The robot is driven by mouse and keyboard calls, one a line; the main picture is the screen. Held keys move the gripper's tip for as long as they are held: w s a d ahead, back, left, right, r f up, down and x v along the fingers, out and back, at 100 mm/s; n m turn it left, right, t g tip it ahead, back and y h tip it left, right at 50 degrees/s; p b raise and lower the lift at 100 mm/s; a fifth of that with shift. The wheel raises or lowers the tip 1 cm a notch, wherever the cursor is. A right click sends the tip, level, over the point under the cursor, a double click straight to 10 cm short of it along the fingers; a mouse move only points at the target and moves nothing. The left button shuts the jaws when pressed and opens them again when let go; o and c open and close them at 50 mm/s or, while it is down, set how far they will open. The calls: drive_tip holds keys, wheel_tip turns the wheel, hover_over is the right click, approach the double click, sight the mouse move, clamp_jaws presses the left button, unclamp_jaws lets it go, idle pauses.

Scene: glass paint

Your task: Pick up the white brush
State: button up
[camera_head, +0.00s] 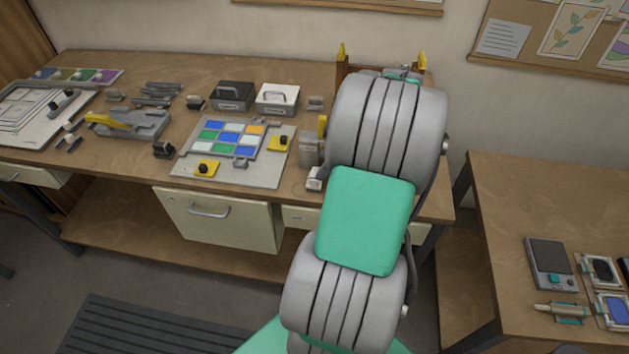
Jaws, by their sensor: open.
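I cannot make out a white brush for certain. A small white piece (315,179) shows at the front edge of the long workbench, left of my arm and partly covered by it; I cannot tell what it is. A cream and teal handled tool (562,311) lies on the right table. My arm rises through the middle of the view over the bench's right end.
The long workbench (130,72) holds a grey panel with coloured glass tiles (185,172), two lidded boxes (233,96) (277,99), a grey and yellow tool (128,124) and small blocks. A wooden rack (343,68) stands behind my arm.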

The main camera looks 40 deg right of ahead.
sight(314, 173)
drive_tip(key=p+x, duration=0.2)
drive_tip(key=x, duration=0.4)
drive_tip(key=shift+w+a+f, duration=0.2)
drive_tip(key=shift+f, duration=0.1)
drive_tip(key=c, duration=1.3)
drive_tip(key=shift+r, duration=0.2)
drive_tip(key=shift+r+b, duration=0.25)
drive_tip(key=shift+b, duration=0.1)
drive_tip(key=r, duration=0.1)
drive_tip(key=r+b, duration=0.1)
drive_tip(key=shift+s+r, duration=0.2)
drive_tip(key=shift+r, duration=0.2)
drive_tip(key=s+a+r+b, duration=0.1)
drive_tip(key=s+a+r, duration=0.4)
drive_tip(key=s+r, duration=0.1)
drive_tip(key=s, duration=0.1)
drive_tip(key=s+a+r+b, duration=0.1)
drive_tip(key=s+a+r, duration=0.2)
drive_tip(key=shift+s+a+r+b, duration=0.2)
drive_tip(key=shift+s+a+b, duration=0.1)
drive_tip(key=shift+s, duration=0.1)
